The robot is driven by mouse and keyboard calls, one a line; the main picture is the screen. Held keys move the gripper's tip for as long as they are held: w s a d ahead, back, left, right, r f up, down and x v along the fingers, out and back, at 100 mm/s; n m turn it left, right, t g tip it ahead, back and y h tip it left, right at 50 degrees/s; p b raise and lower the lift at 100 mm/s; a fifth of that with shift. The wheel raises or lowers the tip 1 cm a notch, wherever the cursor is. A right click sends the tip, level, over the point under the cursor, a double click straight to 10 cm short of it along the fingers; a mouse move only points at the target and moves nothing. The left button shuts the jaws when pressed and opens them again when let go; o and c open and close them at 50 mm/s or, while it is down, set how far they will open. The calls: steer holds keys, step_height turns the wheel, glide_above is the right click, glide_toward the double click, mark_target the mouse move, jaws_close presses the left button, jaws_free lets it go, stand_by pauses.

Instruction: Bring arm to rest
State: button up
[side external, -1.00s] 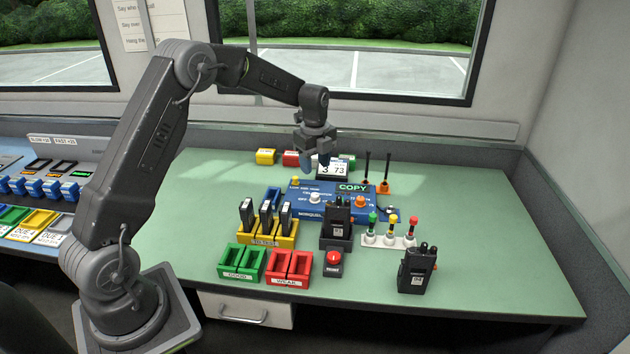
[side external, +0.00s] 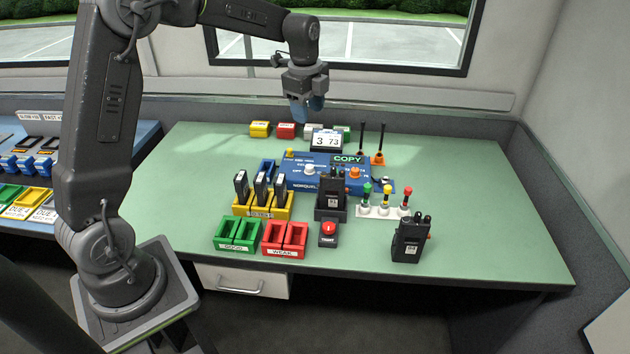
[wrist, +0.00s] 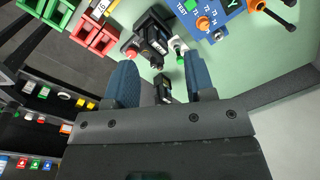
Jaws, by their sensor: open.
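My gripper (side external: 308,108) hangs in the air above the back of the green table (side external: 480,240), pointing down. In the wrist view its two blue fingers (wrist: 160,82) stand apart with nothing held between them. A small white display reading 3 73 (side external: 326,140) stands behind the console. A black radio (side external: 333,188) stands upright in a dark holder in front of the console. Another black radio (side external: 408,240) stands at the front right of the table.
Yellow slots (side external: 263,208) hold several dark packs. A green double bin (side external: 237,234), a red double bin (side external: 285,238) and a red button (side external: 328,230) stand at the front. Coloured knobs on a white strip (side external: 383,208) are at right. The table's right side is clear.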

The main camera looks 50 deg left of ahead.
steer(key=s+d+r+n+t, duration=0.2)
steer(key=s+d+r+n, duration=0.55)
steer(key=s, duration=0.45)
steer(key=s+d+f+n+t, duration=0.1)
steer(key=s+d+n, duration=0.2)
steer(key=s, duration=0.4)
steer(key=s+d+f+n+t, duration=0.1)
steer(key=s+d+n, duration=0.2)
steer(key=s, duration=0.4)
steer(key=shift+s+d+f+n+t, duration=0.2)
steer(key=shift+n+t, duration=0.1)
steer(key=shift+n, duration=0.55)
steer(key=shift+w, duration=0.1)
steer(key=shift+c, duration=0.3)
